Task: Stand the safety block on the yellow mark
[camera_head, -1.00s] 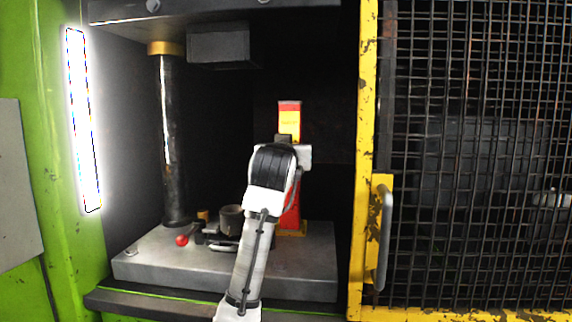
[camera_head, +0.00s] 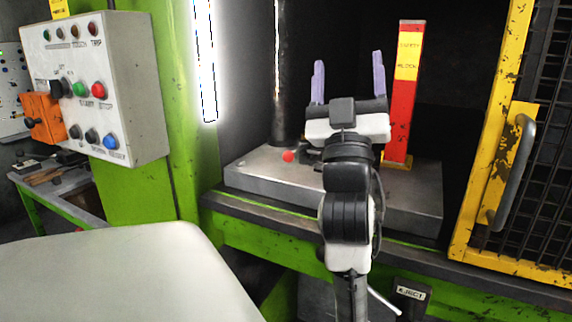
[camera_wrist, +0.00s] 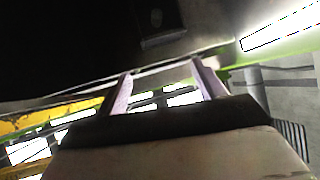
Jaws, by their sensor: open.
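The safety block (camera_head: 404,100) is a tall red bar with a yellow label near its top. It stands upright on the right rear part of the grey press bed (camera_head: 270,165). A bit of yellow mark (camera_head: 397,165) shows at its foot. My gripper (camera_head: 348,75) is open and empty, its two pale purple fingers pointing up, in front of the press and left of the block in the picture. In the wrist view my gripper (camera_wrist: 160,85) has its fingers apart with nothing between them. The block is not recognisable in the wrist view.
A dark column (camera_head: 281,80) and a red ball knob (camera_head: 288,156) are on the bed's left. The yellow mesh guard door (camera_head: 495,150) stands at the right. A control panel (camera_head: 95,90) is at the left, above a side bench (camera_head: 60,190).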

